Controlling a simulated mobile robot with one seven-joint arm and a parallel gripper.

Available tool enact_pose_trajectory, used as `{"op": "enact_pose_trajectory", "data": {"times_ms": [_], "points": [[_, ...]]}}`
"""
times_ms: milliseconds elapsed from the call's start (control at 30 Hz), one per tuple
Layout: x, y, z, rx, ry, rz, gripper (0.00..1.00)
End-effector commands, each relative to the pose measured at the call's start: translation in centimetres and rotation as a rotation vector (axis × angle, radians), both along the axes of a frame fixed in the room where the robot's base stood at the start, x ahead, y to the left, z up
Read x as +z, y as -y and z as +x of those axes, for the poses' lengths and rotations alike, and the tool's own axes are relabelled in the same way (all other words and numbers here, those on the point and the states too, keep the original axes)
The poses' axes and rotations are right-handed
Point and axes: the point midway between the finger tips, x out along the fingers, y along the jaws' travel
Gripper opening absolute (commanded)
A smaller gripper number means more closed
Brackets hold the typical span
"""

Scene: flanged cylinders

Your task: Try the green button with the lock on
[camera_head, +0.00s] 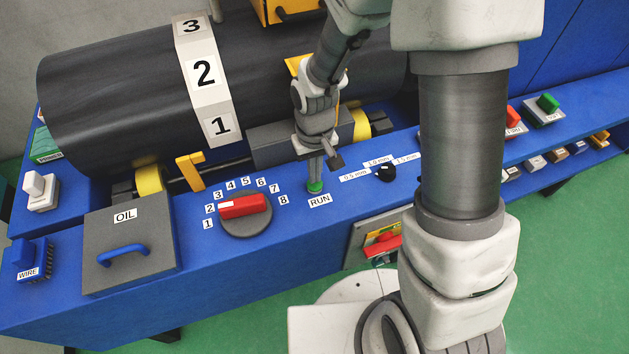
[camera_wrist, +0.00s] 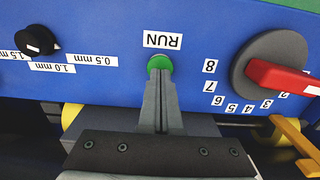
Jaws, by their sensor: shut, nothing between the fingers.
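The green RUN button (camera_head: 315,188) is on the blue bench top, above its RUN label. My gripper (camera_head: 315,178) is shut and points straight down at it, with the fingertips at the button's top. In the wrist view, the closed fingers (camera_wrist: 160,78) overlap the near part of the green button (camera_wrist: 159,62); I cannot tell whether it is pressed in. A red switch handle (camera_head: 382,245) on a yellow plate is on the bench's front face. A small thing seems to hang below it, too small to identify surely as the lock.
A red-handled dial (camera_head: 243,207) numbered 1 to 8 is left of the button, its white mark near 2. A small black knob (camera_head: 386,172) is to the right. The large black cylinder (camera_head: 120,90) lies on yellow rollers behind. An OIL lid (camera_head: 150,235) is at left.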

Motion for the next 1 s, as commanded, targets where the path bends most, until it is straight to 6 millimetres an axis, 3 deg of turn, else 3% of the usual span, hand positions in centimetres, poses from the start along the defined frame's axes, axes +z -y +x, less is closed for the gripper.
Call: {"op": "enact_pose_trajectory", "data": {"times_ms": [1000], "points": [[-1.14,0.0,0.0,0.0,0.0,0.0,0.0]]}}
